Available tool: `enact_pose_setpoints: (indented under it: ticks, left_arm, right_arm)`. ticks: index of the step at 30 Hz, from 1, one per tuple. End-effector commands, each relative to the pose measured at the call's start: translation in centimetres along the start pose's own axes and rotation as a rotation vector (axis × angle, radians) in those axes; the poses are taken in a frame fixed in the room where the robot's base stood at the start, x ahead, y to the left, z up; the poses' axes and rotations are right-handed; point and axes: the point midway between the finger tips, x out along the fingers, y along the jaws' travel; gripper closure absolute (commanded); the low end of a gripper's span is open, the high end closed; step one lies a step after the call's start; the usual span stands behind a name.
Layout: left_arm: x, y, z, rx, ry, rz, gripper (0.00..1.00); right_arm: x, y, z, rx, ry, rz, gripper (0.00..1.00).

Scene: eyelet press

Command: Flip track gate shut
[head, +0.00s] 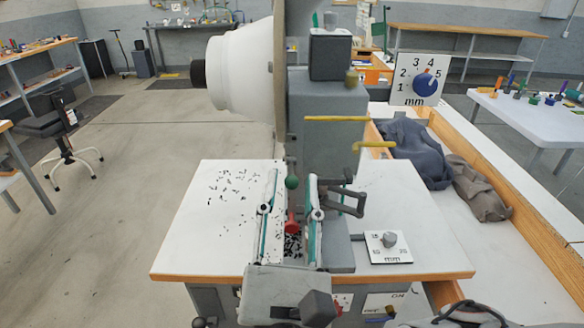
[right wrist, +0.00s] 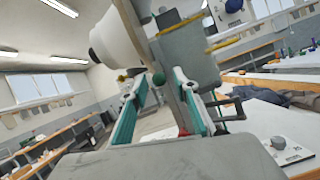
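The eyelet press (head: 325,125) stands on a white-topped bench. The gripper hides much of the track, and I cannot make out the gate's position. My left gripper is not in view.
Small black pieces (head: 228,183) are scattered on the bench top (head: 190,240). A dark bracket (head: 346,199) stands right of the fingers, near a dial plate (head: 388,246). Yellow bars (head: 338,118) project above. The left part of the bench is mostly free.

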Motion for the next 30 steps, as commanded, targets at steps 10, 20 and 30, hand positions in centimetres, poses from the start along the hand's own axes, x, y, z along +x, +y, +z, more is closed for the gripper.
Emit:
enact_pose_setpoints:
  ticks: [10,20,30]
  left_arm:
    - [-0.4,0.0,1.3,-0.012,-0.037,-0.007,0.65]
    - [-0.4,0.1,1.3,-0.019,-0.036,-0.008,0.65]
    - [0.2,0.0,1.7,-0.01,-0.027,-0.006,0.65]
  right_arm:
    - [3.1,0.0,0.0,0.0,0.001,0.0,0.7]
    - [3.1,0.0,-0.1,0.001,0.001,0.0,0.94]
    - [3.0,-0.1,-0.4,0.005,-0.029,0.003,1.0]
